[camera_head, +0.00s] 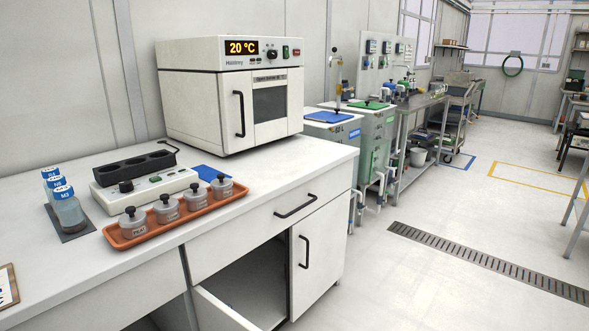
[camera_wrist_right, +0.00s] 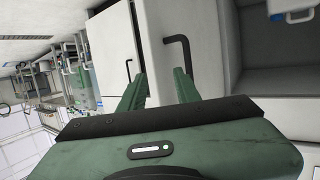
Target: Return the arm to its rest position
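My right gripper (camera_wrist_right: 158,82) shows in the right wrist view with its two green fingers apart and nothing between them. In that view it is in front of the white cabinet fronts with black handles. Neither of my arms shows in the head view, and my left gripper is in neither view. On the white bench (camera_head: 140,272), an orange tray (camera_head: 115,240) holds several lidded grey pots. Beside it are several bottles with blue caps (camera_head: 68,208) on a dark mat and a white device with a black block (camera_head: 135,165). A white oven (camera_head: 190,105) reads 20 °C.
A lower compartment (camera_head: 245,290) under the bench stands open, with a white front panel (camera_head: 215,312) sticking out. An open grey-walled space also shows at the right of the wrist view (camera_wrist_right: 280,60). The floor (camera_head: 420,280) right of the bench is clear, with a drain grate (camera_head: 480,262).

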